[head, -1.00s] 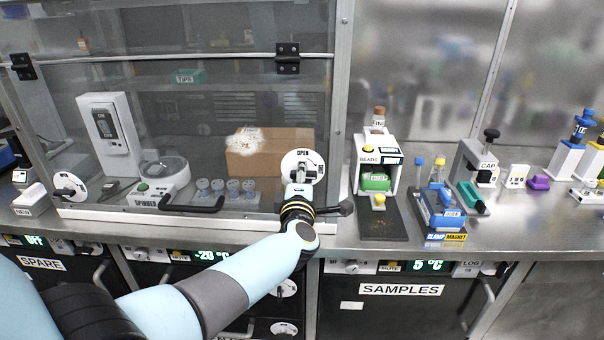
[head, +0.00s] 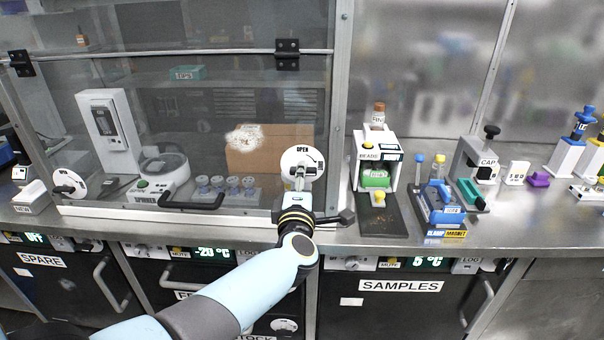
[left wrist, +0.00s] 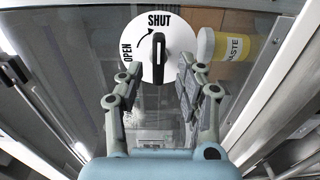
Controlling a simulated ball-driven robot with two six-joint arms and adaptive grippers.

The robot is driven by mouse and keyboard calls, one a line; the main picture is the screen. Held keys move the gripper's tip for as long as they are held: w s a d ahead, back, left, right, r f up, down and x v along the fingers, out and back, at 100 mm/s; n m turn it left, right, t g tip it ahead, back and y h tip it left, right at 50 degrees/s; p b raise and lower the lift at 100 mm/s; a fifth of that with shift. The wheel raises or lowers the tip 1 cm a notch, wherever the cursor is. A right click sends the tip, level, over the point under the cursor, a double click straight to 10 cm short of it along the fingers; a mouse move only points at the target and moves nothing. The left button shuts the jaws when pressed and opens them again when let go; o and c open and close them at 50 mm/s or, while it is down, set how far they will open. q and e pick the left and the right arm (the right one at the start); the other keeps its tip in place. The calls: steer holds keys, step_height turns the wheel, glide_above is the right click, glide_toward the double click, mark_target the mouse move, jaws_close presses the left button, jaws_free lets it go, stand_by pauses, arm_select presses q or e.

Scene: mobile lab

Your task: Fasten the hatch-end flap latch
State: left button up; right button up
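The flap latch is a white round dial (head: 303,163) at the right end of the clear flap. Its black handle (left wrist: 160,60) shows in the left wrist view, upright there and in line with the word SHUT; the word OPEN is at the dial's left. My left gripper (head: 299,182) is just in front of and below the dial. In the left wrist view, the fingers of my left gripper (left wrist: 160,75) are spread apart on either side of the handle with gaps, holding nothing. My right gripper is not in view.
A second dial (head: 68,183) is at the flap's left end. A black bar handle (head: 192,204) sticks out from the flap's lower edge. A green-drum device (head: 376,178) and a blue rack (head: 440,208) stand to the right on the steel counter (head: 540,225).

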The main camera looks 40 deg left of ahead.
arm_select(q)
steer(key=v, duration=0.8)
steer(key=shift+s, duration=0.2)
steer(key=shift+d, duration=0.15)
steer(key=s+f+m+g+h+b, duration=0.15)
steer(key=s+f+m+b, duration=0.3)
steer(key=f, duration=0.85)
steer(key=s+d+f+m+g+h+b, duration=0.1)
steer(key=s+f+m+h+b, duration=0.4)
steer(key=f, duration=0.7)
steer(key=s+f+m+g+b, duration=0.3)
steer(key=s+f, duration=0.4)
steer(key=f, duration=0.6)
steer(key=s+a+f+m+g+h+b, duration=0.1)
steer(key=s+f+m+g, duration=0.3)
steer(key=s, duration=1)
steer(key=s+f+m+g+h+b, duration=0.1)
steer(key=s+f+m+g, duration=0.4)
steer(key=s+f, duration=0.8)
steer(key=s+m, duration=0.2)
steer(key=m, duration=0.1)
steer(key=shift+s+a+f+b, duration=0.2)
steer(key=shift+s+a+b, duration=0.05)
steer(key=shift+a+b, duration=0.1)
